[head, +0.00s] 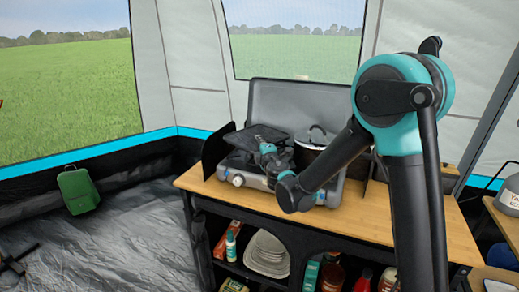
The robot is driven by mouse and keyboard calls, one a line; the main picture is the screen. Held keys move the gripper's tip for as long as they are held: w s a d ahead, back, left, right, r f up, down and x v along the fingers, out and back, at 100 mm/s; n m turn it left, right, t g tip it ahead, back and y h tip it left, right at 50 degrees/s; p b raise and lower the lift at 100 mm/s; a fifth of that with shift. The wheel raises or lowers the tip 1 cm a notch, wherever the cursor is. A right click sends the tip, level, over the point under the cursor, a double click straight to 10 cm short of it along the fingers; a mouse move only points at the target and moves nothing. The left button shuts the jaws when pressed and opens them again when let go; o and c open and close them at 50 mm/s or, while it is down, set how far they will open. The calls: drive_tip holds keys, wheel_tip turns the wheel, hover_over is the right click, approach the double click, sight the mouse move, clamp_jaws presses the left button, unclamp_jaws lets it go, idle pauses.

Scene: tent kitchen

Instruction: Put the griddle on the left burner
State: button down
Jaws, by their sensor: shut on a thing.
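The black griddle (250,136), a flat dark plate, is at the left side of the camp stove (234,177), over the left burner area. It looks slightly tilted. I cannot tell whether it rests on the burner or is held just above it. My gripper (268,160) is at the griddle's near right side, shut on it; its fingertips are mostly hidden by my own arm. The left burner itself is mostly hidden beneath the griddle and behind my gripper.
A dark pot (310,155) with a lid stands on the stove's right side, close to my gripper. The stove's grey lid (300,103) stands open behind, with a black side windshield (214,152) at left. The wooden counter (350,222) is clear in front.

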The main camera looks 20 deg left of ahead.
drive_tip(key=shift+f, duration=1.3)
drive_tip(key=c, duration=1.6)
unclamp_jaws()
drive_tip(key=shift+f, duration=0.1)
drive_tip(key=shift+c, duration=0.2)
drive_tip(key=v, duration=1.2)
